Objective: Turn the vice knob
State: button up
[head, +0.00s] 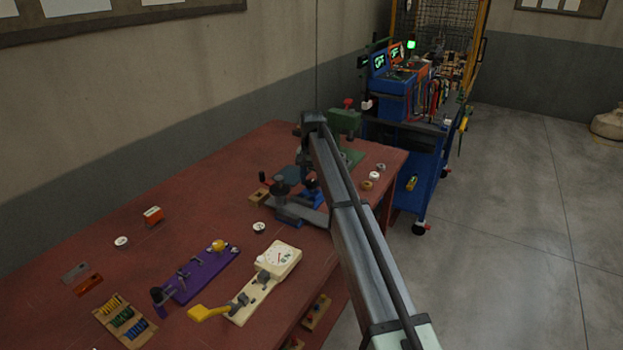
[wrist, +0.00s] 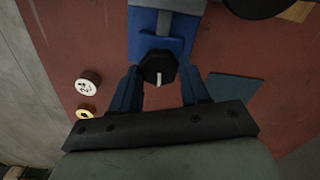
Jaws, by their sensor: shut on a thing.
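The vice knob (wrist: 158,69) is a dark, faceted knob with a white mark, at the near end of the blue vice (wrist: 145,45) in the wrist view. The vice also shows in the head view (head: 289,212), low on the red bench, partly hidden by my arm. My gripper (wrist: 160,75) reaches over the knob with one dark blue finger on each side. It is shut on the knob. The white mark on the knob points roughly along the vice's length. The knob is hard to make out in the head view.
A white disc (wrist: 88,80) and a yellow ring (wrist: 85,112) lie left of the gripper. A dark round part (wrist: 250,5) stands beyond the vice. On the bench (head: 190,200) are a purple fixture (head: 205,277) and a cream fixture (head: 283,259). A blue cart (head: 398,95) stands beyond.

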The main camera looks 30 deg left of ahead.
aim_at(312, 181)
jog(key=shift+m, duration=0.5)
jog(key=o, duration=1.1)
jog(key=shift+c, duration=0.2)
jog(key=shift+r, duration=0.1)
notch_tip(312, 181, up, 14)
jog(key=shift+f, duration=0.2)
